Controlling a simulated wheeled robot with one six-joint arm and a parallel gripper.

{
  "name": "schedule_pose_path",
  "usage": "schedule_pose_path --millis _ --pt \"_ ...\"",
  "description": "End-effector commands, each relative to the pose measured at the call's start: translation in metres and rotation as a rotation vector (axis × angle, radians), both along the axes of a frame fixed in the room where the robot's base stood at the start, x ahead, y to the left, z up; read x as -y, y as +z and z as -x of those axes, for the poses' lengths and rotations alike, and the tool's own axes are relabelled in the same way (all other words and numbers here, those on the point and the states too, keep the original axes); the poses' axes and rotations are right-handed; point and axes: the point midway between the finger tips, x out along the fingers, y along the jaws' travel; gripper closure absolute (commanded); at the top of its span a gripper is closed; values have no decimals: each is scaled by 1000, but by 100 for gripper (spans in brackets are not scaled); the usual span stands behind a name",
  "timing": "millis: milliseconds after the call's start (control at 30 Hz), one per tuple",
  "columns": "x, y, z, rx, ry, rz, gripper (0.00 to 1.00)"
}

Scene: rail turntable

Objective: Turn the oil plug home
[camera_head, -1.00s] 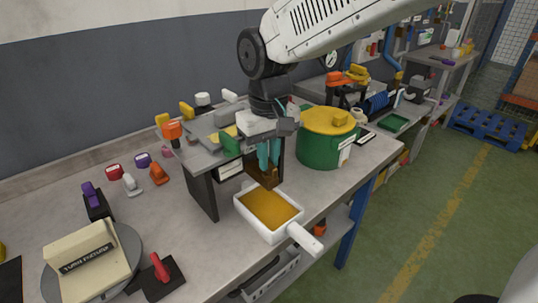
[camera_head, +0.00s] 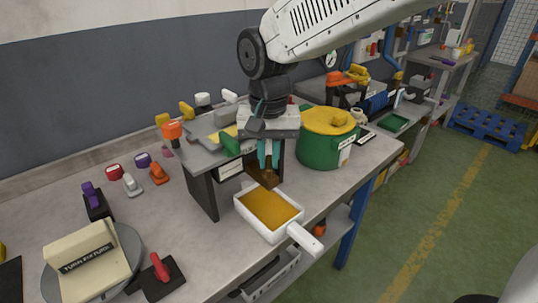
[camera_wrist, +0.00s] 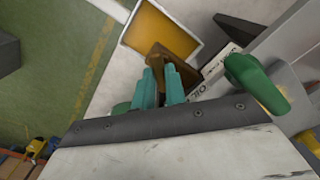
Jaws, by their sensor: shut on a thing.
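My gripper (camera_head: 264,155) points down at the front of a grey raised stand (camera_head: 201,190). Its teal fingers are shut on a brown piece, the oil plug (camera_head: 265,179), which shows below the fingertips. In the wrist view the fingers (camera_wrist: 161,88) stand close on both sides of the brown plug (camera_wrist: 176,66). A label reading OIL (camera_wrist: 206,91) is beside it. The fingers hide part of the plug, and its seat cannot be seen clearly. A white pan (camera_head: 249,221) with amber contents sits just below and in front of the plug.
A green pot (camera_head: 318,150) with a yellow lid stands close right of my gripper. A green handle (camera_head: 229,144) sticks out on the left. The pan's handle (camera_head: 304,239) reaches over the bench edge. A turntable (camera_head: 136,243) with a block is at front left.

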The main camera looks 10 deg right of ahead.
Motion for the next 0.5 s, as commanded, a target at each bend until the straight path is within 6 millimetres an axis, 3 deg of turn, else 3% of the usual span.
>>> schedule_pose_path --millis 500 --pt "0 0 0 1 -483 -1 100"
